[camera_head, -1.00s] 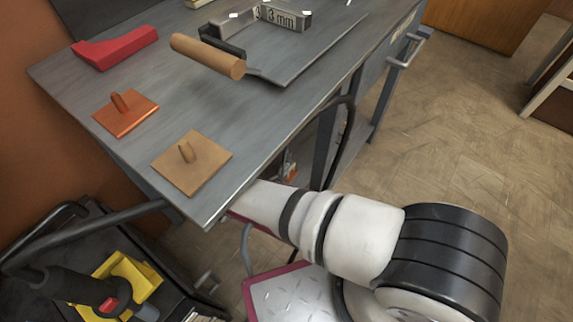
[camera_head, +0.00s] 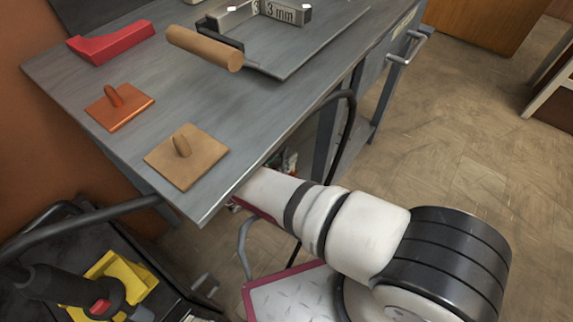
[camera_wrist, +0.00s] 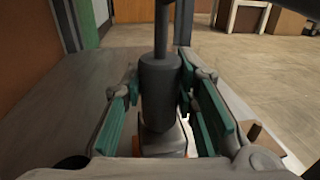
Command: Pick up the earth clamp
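In the wrist view a dark grey cylindrical part, which I take for the earth clamp's body (camera_wrist: 160,85), stands between the green finger pads of my gripper (camera_wrist: 160,76). A dark cable or rod runs up from its top. Below it is a paler grey part with a little orange beside it. The pads close in on both sides of the cylinder and look shut on it. In the head view my gripper is hidden under the table edge. A black cable (camera_head: 351,110) loops down beside the bench there.
The grey bench (camera_head: 205,205) carries a tan block (camera_head: 190,160), an orange block (camera_head: 120,112), a red piece (camera_head: 112,43) and a wooden-handled tool (camera_head: 204,47). A yellow item (camera_head: 122,275) sits lower left. Open floor (camera_head: 440,150) lies to the right.

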